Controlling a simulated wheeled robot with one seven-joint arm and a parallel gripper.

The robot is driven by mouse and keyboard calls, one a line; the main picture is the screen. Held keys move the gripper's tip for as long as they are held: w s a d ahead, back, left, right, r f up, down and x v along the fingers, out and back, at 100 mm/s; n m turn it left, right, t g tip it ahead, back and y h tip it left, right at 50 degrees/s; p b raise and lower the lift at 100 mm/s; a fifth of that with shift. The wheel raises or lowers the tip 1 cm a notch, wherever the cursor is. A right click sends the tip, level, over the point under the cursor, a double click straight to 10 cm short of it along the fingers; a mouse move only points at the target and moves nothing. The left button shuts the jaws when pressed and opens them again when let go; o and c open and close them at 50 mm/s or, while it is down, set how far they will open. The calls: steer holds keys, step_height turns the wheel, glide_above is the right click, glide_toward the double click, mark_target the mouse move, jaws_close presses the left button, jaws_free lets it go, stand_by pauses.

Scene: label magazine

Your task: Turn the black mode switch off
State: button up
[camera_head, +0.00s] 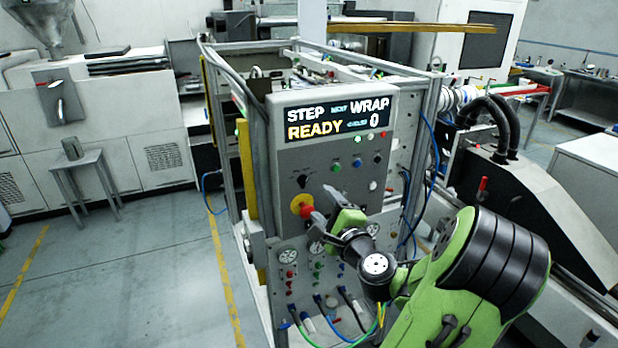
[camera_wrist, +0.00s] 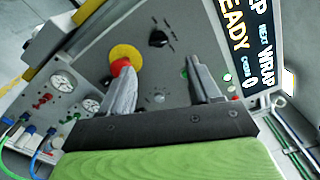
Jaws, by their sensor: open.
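The black mode switch (camera_head: 302,181) is a round knob on the grey control panel (camera_head: 290,160), left of centre and above the emergency stop. It also shows in the wrist view as a black knob with a pointer (camera_wrist: 158,38), beyond the fingertips. My gripper (camera_head: 320,203) is open and empty in front of the panel, a little below and right of the switch. In the wrist view its two fingers (camera_wrist: 160,80) stand apart, and the switch appears between and ahead of them. I see no contact with the switch. The small marks around it are too small to read.
A red and yellow emergency stop (camera_head: 301,206) sits close below the switch; my left finger overlaps it in the wrist view (camera_wrist: 124,58). Coloured buttons (camera_head: 357,163) are on the right. A display (camera_head: 335,118) reads STEP, WRAP, READY, 0. Gauges (camera_head: 288,257) and cables are below.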

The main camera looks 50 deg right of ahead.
mark_target(305, 183)
steer(key=p+x, duration=0.2)
steer(key=x, duration=0.7)
steer(key=shift+w, duration=0.3)
steer(key=shift+c, duration=0.3)
steer(key=shift+f, duration=0.1)
steer(key=c, duration=1)
